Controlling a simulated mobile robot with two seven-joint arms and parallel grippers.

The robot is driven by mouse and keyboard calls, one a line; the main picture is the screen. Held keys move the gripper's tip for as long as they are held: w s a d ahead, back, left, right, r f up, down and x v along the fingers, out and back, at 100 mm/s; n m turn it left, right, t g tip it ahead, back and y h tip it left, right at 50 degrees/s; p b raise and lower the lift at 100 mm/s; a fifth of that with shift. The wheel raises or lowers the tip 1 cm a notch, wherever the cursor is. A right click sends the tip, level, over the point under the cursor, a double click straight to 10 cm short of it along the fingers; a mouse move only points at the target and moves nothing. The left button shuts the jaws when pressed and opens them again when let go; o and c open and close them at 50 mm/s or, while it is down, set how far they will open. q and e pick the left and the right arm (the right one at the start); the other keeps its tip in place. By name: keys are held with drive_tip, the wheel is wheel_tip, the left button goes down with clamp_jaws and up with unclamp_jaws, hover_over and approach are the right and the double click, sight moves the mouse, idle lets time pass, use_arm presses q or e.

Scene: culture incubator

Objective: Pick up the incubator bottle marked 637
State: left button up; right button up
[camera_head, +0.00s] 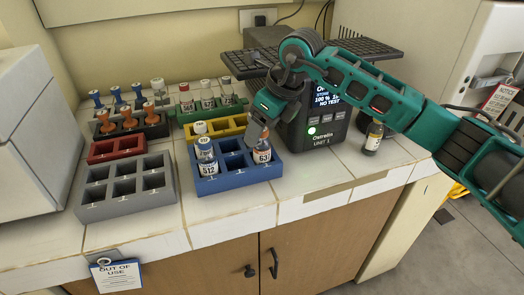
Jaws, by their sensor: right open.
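A bottle with an orange part and a white label (262,156) stands in the right side of the blue rack (238,184). The label shows "63", with any further digit hard to read. My right gripper (257,132) comes in from the right and points down at the top of this bottle. Its jaws are open, and the fingers hide the bottle's cap. I cannot tell whether they touch it. A bottle marked 512 (207,160) with a blue cap stands at the left of the same rack. My left gripper is not in view.
A yellow rack (226,124) with a capped bottle is behind the blue rack. Grey (105,205), red and green racks stand around it. A brown bottle (374,138) stands at right.

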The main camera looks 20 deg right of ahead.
drive_tip(key=shift+w+a+f, duration=0.1)
drive_tip(key=shift+f, duration=0.25)
clamp_jaws()
idle(0.3)
